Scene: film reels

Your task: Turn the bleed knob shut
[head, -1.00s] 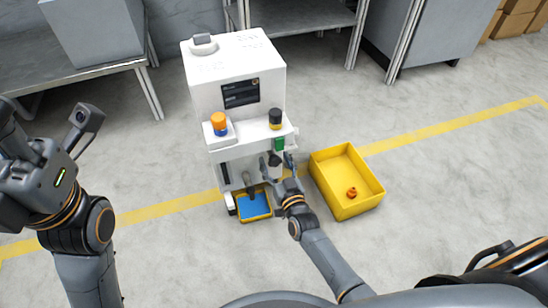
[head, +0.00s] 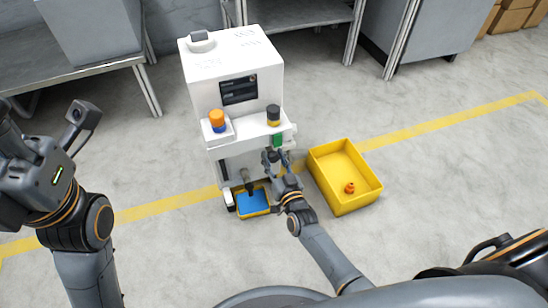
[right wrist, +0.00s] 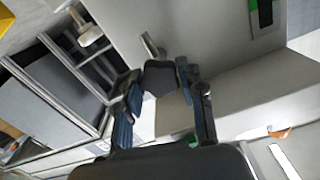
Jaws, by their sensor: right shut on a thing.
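The white machine (head: 235,75) stands upright on the floor ahead. My right gripper (head: 276,158) is at its front, below the shelf with the knobs. In the right wrist view, my right gripper (right wrist: 163,92) has its two fingers on either side of a dark knob (right wrist: 160,78), which I take for the bleed knob, and is shut on it. The fingers and wrist hide most of this knob in the head view. My left gripper's body (head: 45,175) is raised at the left; its fingertips do not show.
An orange-topped knob (head: 217,118) and a black-topped one (head: 273,113) stand on the machine's shelf. A blue-bottomed tray (head: 238,211) sits at its foot. A yellow bin (head: 322,172) with a small orange part (head: 349,188) stands close right of my right arm.

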